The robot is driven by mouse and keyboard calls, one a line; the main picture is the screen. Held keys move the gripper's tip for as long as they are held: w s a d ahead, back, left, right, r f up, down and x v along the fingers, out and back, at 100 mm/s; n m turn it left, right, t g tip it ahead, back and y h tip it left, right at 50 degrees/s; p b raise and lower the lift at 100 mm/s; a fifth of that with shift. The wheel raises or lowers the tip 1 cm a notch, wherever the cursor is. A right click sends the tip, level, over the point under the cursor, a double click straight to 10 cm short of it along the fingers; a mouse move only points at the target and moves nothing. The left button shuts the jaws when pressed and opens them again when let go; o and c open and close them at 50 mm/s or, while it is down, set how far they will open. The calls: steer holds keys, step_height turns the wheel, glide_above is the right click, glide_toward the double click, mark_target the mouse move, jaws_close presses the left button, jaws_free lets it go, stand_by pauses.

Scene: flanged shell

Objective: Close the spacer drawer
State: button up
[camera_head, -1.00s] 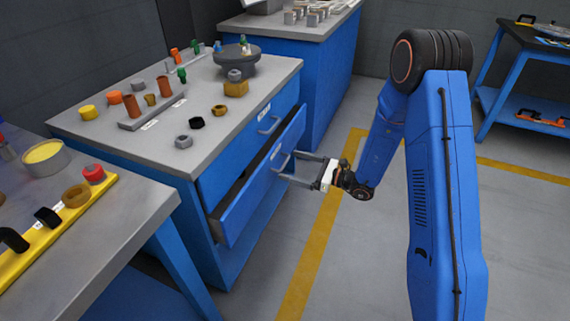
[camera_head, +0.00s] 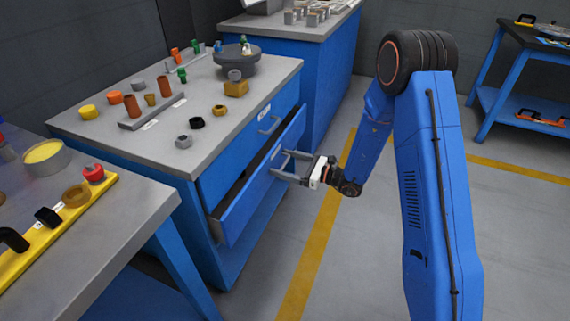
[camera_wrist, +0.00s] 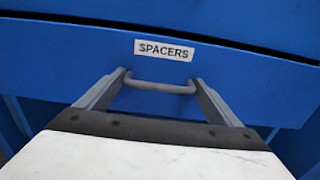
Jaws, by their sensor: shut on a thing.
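The blue spacer drawer (camera_head: 245,201) is the lower drawer of the blue cabinet and stands partly open, with a dark gap behind its front. In the wrist view the drawer front (camera_wrist: 70,55) fills the middle and carries a white "SPACERS" label (camera_wrist: 164,50). Its grey bar handle (camera_wrist: 160,86) lies below the label. My gripper (camera_wrist: 161,78) is shut on the handle lengthwise, with one finger at each end of the bar. In the head view my gripper (camera_head: 280,163) reaches the drawer front from the right. The drawer's inside is mostly hidden.
The upper drawer (camera_head: 250,140) looks shut. The cabinet's grey top (camera_head: 235,120) holds rings, cylinders and a dark round stand (camera_head: 237,65). A grey table (camera_head: 100,230) stands at front left. Floor beside my arm, around the yellow line (camera_head: 318,245), is clear.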

mark_target(276, 160)
steer(key=x, duration=0.4)
steer(key=o, duration=1.4)
steer(key=shift+a, duration=0.1)
steer(key=shift+c, duration=0.2)
steer(key=v, duration=1.7)
steer(key=shift+d, duration=0.35)
steer(key=shift+r, duration=0.1)
